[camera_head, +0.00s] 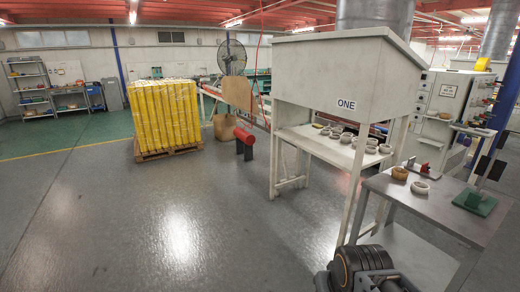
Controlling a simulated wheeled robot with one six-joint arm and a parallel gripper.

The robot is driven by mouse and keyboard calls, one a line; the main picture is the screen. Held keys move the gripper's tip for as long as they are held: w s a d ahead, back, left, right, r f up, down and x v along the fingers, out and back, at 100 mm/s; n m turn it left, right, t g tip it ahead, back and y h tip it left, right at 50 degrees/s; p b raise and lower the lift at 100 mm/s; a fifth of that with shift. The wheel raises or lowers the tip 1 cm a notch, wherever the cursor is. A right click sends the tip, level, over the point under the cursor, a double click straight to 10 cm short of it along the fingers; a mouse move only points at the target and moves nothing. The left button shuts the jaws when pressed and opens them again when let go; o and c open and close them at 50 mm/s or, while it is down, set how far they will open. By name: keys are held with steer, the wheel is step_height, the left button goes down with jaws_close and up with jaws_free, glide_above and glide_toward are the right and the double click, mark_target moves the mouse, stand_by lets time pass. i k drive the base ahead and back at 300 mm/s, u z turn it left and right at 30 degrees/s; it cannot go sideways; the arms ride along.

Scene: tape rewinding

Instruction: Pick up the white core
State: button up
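A white ring-shaped core (420,187) lies flat on the grey table at the right, beside a tan ring (399,173). Several more white or pale rings (371,149) sit on the shelf of the cabinet marked ONE. I cannot tell which of these rings is the task's white core. A dark, rounded part of my arm shows at the bottom edge, in front of and below the table. My gripper's fingers do not show.
The grey table (445,212) also holds a green-based stand (475,203) and a small red item (425,168). The cabinet (340,75) stands behind it. A yellow stack (163,115) on a pallet stands at the back left. The floor at left is clear.

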mark_target(431, 113)
steer(key=u, duration=0.5)
steer(key=i, duration=2.3)
steer(key=u, duration=0.4)
steer(key=i, duration=2.25)
steer(key=z, duration=0.2)
steer(key=i, duration=2.15)
steer(key=z, duration=1.4)
steer(key=i, duration=1.65)
steer(key=z, duration=1)
